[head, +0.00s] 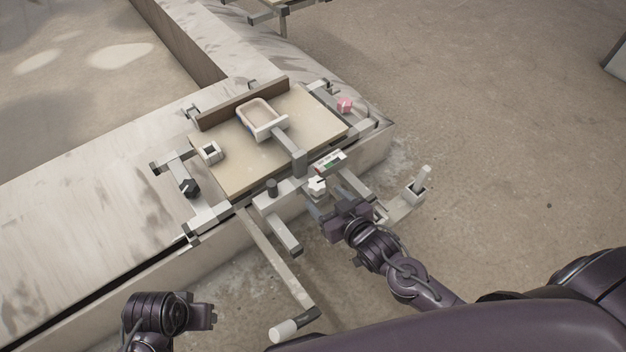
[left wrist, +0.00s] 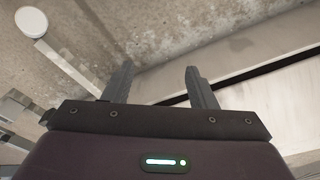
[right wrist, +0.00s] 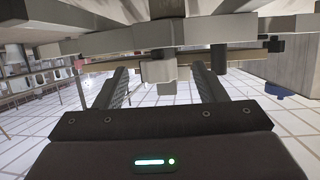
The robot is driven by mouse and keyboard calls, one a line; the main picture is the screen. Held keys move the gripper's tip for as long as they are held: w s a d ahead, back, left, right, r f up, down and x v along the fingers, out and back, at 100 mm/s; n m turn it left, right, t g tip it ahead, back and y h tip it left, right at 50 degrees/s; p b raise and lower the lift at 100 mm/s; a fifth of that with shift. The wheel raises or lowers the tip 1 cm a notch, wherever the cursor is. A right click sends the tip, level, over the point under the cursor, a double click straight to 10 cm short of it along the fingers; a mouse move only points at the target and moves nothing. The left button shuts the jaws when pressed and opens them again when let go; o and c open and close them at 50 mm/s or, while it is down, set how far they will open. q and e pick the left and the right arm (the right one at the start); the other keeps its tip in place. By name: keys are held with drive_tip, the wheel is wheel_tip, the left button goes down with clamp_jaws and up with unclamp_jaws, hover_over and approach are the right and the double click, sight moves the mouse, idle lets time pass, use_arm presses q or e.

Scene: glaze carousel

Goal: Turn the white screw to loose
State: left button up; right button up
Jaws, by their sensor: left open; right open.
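The white screw (head: 316,185) has a star-shaped knob and sits at the front edge of the fixture, just below a small plate with red and green marks (head: 329,162). My right gripper (head: 325,207) is open directly in front of the screw, its fingers pointing toward it. In the right wrist view a pale block hangs between and beyond the open fingers (right wrist: 160,85); I cannot tell whether it is part of the screw. My left gripper (head: 212,313) is low at the left, away from the screw. Its open fingers (left wrist: 160,85) are empty in the left wrist view.
The fixture's board (head: 235,175) carries a tray-like dish (head: 258,114) and a small white square piece (head: 210,152). A pink knob (head: 345,104) is at the far right corner. A long lever with a white end (head: 284,331) juts toward me between the arms.

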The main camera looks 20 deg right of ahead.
sight(312, 183)
drive_tip(key=t+y, duration=0.1)
drive_tip(key=d+n+t+y, duration=0.1)
drive_tip(key=y, duration=0.1)
drive_tip(key=shift+d+f+n, duration=0.1)
drive_tip(key=shift+f+n, duration=0.2)
drive_tip(key=shift+s+d+r+n+t+y, duration=0.15)
drive_tip(key=shift+n+t+y, duration=0.15)
drive_tip(key=shift+t+y, duration=0.15)
drive_tip(key=b+x, duration=0.1)
drive_tip(key=x, duration=0.6)
drive_tip(key=shift+w, duration=0.25)
use_arm(q)
drive_tip(key=shift+s+d+f+m+g, duration=0.2)
drive_tip(key=shift+s+d+f, duration=0.1)
drive_tip(key=shift+s, duration=0.3)
drive_tip(key=shift+s+d+f+m+g, duration=0.1)
drive_tip(key=shift+s+d+f+g, duration=0.15)
drive_tip(key=shift+s, duration=0.3)
use_arm(e)
drive_tip(key=c, duration=1)
use_arm(q)
drive_tip(key=shift+w+d+f, duration=0.1)
use_arm(e)
drive_tip(key=shift+a+n+g+y, duration=0.3)
drive_tip(key=shift+n+g+y, duration=0.45)
drive_tip(key=shift+y, duration=0.4)
